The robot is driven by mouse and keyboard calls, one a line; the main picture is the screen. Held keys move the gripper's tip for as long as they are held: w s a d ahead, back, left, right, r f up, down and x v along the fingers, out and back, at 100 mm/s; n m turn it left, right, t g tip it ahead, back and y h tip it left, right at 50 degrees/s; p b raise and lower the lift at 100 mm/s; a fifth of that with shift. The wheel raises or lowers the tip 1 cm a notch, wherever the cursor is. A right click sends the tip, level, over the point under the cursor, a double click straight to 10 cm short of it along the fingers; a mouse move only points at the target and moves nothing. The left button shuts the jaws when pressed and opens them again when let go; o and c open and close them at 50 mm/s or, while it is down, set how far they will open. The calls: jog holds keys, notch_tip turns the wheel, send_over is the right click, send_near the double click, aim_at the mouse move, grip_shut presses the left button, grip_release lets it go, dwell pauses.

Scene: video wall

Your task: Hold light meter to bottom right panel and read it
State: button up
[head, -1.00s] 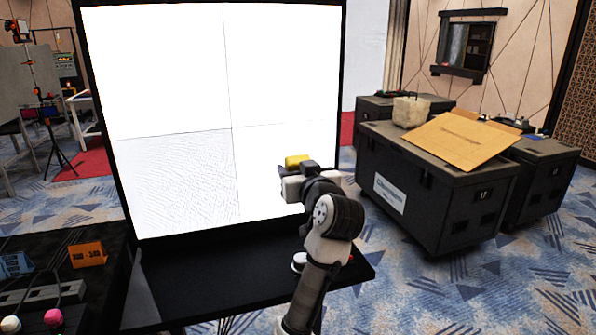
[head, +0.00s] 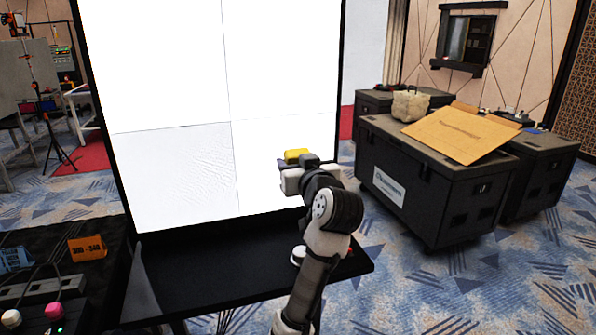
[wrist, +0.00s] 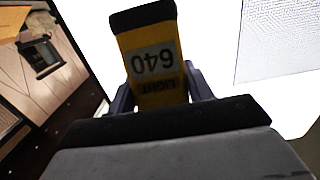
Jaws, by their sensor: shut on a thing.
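The yellow light meter (head: 297,155) is in my gripper (head: 297,167), in front of the bottom right panel (head: 265,150) of the video wall. In the wrist view, the light meter (wrist: 147,30) appears upside down between the fingers of my gripper (wrist: 156,92). Its display (wrist: 153,62) reads 640, with the word LIGHT beside it. Its black end overlaps the bright white panel; I cannot tell whether it touches. The bottom left panel (head: 180,180) looks slightly greyer than the other panels and shows faint rippled lines.
An orange card (head: 87,248) marked 300 - 340 stands on a dark table at the lower left, near pink and white knobs. A black ledge (head: 215,275) runs below the wall. Black cases (head: 430,185) stand at right. Patterned carpet (head: 410,290) is clear at front right.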

jog(key=v, duration=1.4)
jog(key=shift+f+p, duration=0.35)
jog(key=shift+s, duration=0.1)
dwell(0.5)
